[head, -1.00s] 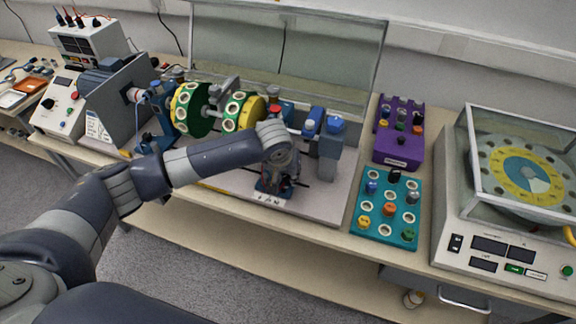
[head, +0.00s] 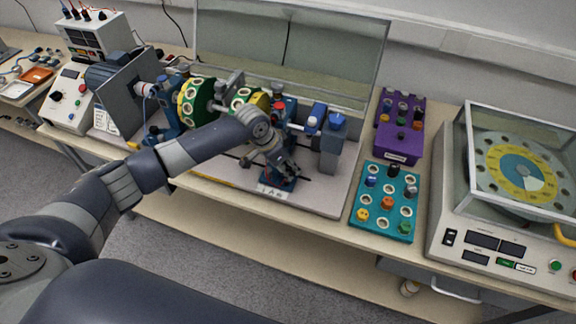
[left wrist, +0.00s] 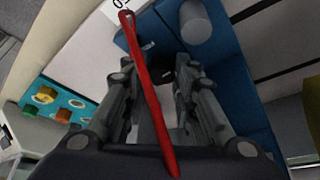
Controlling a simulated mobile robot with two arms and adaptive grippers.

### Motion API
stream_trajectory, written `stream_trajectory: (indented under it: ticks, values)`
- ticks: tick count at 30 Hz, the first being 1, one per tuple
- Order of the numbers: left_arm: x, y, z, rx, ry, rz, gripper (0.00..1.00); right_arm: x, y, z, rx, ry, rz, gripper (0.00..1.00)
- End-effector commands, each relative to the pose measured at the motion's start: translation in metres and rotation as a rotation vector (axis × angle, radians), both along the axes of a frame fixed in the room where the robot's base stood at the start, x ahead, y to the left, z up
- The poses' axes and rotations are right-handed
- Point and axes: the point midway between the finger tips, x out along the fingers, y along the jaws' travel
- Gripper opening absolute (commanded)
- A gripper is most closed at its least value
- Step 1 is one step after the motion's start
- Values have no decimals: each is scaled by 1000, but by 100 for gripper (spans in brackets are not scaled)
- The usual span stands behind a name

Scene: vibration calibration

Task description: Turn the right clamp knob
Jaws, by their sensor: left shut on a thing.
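My left gripper (head: 287,173) reaches down to the front of the right clamp, a blue stand (head: 277,184) on the bench rig. In the left wrist view, its two dark fingers (left wrist: 157,75) point at the blue clamp body (left wrist: 228,85). They are shut on the right clamp knob, a small dark piece mostly hidden between them. A long red bar (left wrist: 148,92) crosses the wrist view in front of the fingers; I cannot tell what it belongs to. The knob itself is hidden by my gripper in the head view. My right gripper is not in view.
Green and yellow rotor discs (head: 195,101) sit left of my gripper. A clear shield (head: 345,55) stands behind. A grey post with a blue cap (head: 331,150), a teal tray (head: 386,222), a purple rack (head: 402,152) and a glass-covered machine (head: 475,240) stand to the right.

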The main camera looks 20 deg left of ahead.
Motion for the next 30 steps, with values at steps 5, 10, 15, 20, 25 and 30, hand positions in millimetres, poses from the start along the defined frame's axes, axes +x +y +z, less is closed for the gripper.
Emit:
stream_trajectory:
  ticks: [5, 10, 15, 20, 25, 30]
  values:
    - [0, 1, -1, 2, 3, -35, 2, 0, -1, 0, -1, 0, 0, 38]
    - [0, 1, -1, 2, 2, -47, 2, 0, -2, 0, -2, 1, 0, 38]
    - [0, 1, -1, 3, 3, -47, 2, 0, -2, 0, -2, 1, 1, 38]
    - [0, 1, -1, 2, 3, -46, 35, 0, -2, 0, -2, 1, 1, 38]
    - [0, 1, -1, 2, 2, -45, 46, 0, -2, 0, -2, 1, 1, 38]
    - [0, 1, 0, 2, 1, -45, 46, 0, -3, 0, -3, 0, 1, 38]
